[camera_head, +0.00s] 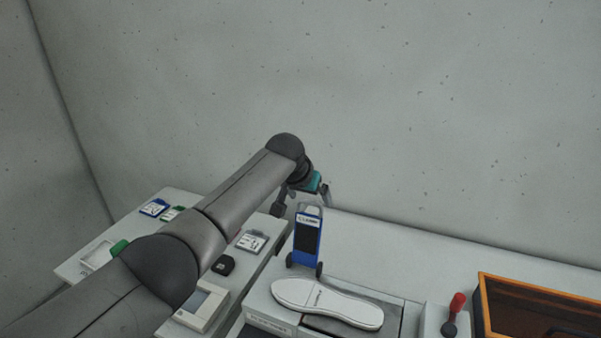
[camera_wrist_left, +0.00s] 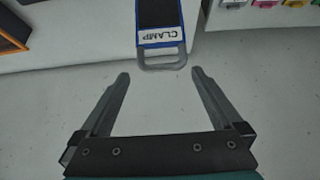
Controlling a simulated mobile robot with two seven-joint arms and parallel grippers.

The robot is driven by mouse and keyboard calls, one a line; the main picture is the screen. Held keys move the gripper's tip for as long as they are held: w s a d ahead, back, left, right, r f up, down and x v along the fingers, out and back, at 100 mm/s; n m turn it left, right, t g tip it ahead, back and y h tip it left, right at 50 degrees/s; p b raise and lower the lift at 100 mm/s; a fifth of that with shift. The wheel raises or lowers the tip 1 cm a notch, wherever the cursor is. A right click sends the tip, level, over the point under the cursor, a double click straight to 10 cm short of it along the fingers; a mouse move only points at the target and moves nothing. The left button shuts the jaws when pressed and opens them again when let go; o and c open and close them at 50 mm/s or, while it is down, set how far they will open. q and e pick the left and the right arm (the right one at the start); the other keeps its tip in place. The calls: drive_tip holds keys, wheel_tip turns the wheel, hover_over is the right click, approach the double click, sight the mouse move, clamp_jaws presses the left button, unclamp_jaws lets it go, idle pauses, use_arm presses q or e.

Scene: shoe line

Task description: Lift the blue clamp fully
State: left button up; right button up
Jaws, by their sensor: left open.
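The blue clamp (camera_head: 306,241) stands upright at the back of the sole station, with a black front, a white label and a grey loop handle on top. In the left wrist view the clamp (camera_wrist_left: 161,38) shows its "CLAMP" label, and its grey handle points toward my gripper. My left gripper (camera_head: 311,190) is above and behind the clamp's top in the head view. In the left wrist view my left gripper (camera_wrist_left: 158,76) is open and empty. The handle lies between the lines of the two fingers, just beyond their tips, with no contact visible. My right gripper is not seen.
A white shoe sole (camera_head: 328,302) lies in front of the clamp. A red-handled lever (camera_head: 454,312) and an orange-rimmed dark crate (camera_head: 482,306) stand to the right. Small cards (camera_head: 251,241) and a white device (camera_head: 202,304) lie left.

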use_arm(q)
drive_tip(key=v, duration=1)
drive_tip(key=shift+r, duration=0.4)
drive_tip(key=shift+s+d+f, duration=0.1)
